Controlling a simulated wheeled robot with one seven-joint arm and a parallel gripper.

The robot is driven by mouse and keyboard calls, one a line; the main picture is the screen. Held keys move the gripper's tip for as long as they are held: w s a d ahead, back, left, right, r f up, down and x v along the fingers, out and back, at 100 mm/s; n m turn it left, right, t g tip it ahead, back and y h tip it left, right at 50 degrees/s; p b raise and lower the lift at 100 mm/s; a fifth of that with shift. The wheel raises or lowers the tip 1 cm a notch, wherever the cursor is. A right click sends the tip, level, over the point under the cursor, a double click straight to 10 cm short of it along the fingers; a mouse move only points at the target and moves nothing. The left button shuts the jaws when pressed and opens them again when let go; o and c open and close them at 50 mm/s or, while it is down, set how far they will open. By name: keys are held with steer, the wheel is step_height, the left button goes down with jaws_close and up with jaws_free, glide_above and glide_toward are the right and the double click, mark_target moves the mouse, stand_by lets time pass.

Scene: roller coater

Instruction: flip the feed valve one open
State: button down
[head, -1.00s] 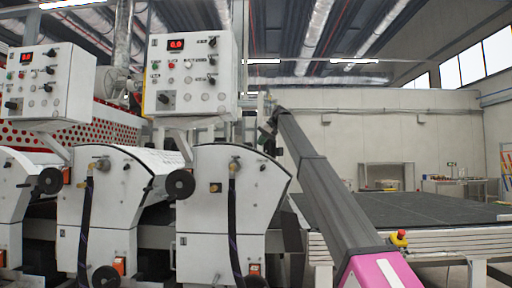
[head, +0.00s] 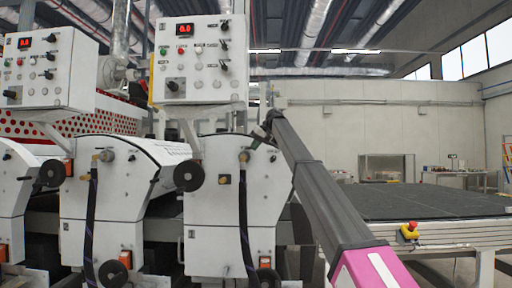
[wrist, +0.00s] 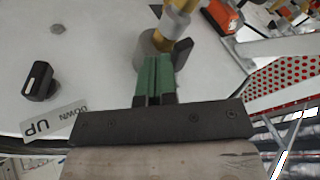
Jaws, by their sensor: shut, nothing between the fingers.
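My gripper (wrist: 155,80) has green fingers, pressed together with nothing between them. In the wrist view its tips are by a valve fitting with a brass body (wrist: 178,24), a grey round base (wrist: 152,48) and a dark lever-like piece (wrist: 184,52) just right of the fingers. I cannot tell whether they touch. In the head view my gripper (head: 262,132) is small and dark at the upper right of the right coating unit, near its brass fitting (head: 244,157) with a black hose. A similar fitting (head: 104,156) is on the unit to the left. No valve number is readable.
A black knob (wrist: 38,82) with an UP/DOWN label (wrist: 52,120) is left of the gripper. A control box (head: 200,62) hangs above the right unit. A black handwheel (head: 189,176) juts out beside it. A dark conveyor table (head: 420,202) lies right.

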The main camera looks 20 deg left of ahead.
steer(key=s+a+m+t, duration=0.2)
steer(key=m, duration=0.1)
steer(key=shift+s, duration=0.2)
stand_by(0.3)
steer(key=shift+w, duration=0.1)
